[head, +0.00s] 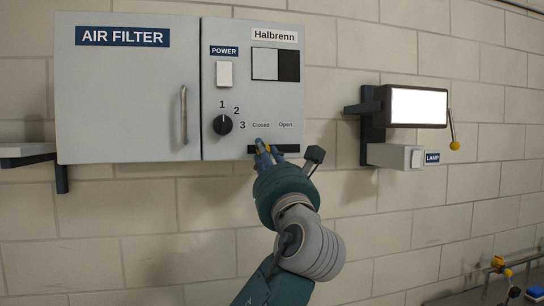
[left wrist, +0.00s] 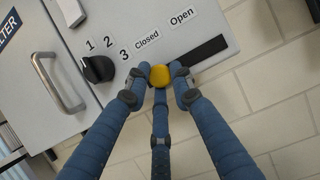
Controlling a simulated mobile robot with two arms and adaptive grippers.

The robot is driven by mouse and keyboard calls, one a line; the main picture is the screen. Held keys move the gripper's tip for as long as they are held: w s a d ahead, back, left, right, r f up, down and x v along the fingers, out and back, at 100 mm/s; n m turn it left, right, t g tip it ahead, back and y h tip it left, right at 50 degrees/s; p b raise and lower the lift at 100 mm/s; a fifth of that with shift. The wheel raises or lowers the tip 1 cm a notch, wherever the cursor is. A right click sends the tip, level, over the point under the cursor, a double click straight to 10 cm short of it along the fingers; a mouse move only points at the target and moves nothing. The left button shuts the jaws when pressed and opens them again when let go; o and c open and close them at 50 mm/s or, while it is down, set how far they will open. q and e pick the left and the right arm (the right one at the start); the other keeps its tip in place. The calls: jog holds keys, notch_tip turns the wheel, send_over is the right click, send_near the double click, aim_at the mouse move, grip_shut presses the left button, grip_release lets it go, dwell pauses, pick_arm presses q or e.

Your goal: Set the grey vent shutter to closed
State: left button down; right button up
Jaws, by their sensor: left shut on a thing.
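The grey vent shutter (head: 265,62) is in the window at the top right of the AIR FILTER cabinet; grey fills about the left half, and the right half is black. Below, a dark slider slot (head: 291,149) runs under the labels Closed and Open; it also shows in the left wrist view (left wrist: 208,53). My left gripper (head: 263,150) is at this slot, its fingers shut around a yellow knob (left wrist: 160,76). The knob sits roughly below Closed, with bare slot to its right toward Open. The fingers hide the slot's left part in the left wrist view. My right gripper is in neither view.
A black rotary dial (head: 222,125) marked 1, 2, 3 and a white POWER switch (head: 224,73) are left of the slot. The cabinet door handle (head: 184,114) sticks out farther left. A lit lamp (head: 417,106) with a yellow-tipped lever stands right on the wall.

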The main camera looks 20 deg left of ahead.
pick_arm(q)
jog(key=c, duration=1.6)
grip_release()
jog(key=shift+s+a+r, duration=0.15)
jog(key=shift+r, duration=0.1)
jog(key=shift+o, duration=0.4)
jog(key=shift+s+a, duration=0.2)
jog(key=v, duration=1.2)
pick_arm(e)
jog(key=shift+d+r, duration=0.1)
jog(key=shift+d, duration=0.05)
pick_arm(q)
jog(key=shift+f, duration=0.1)
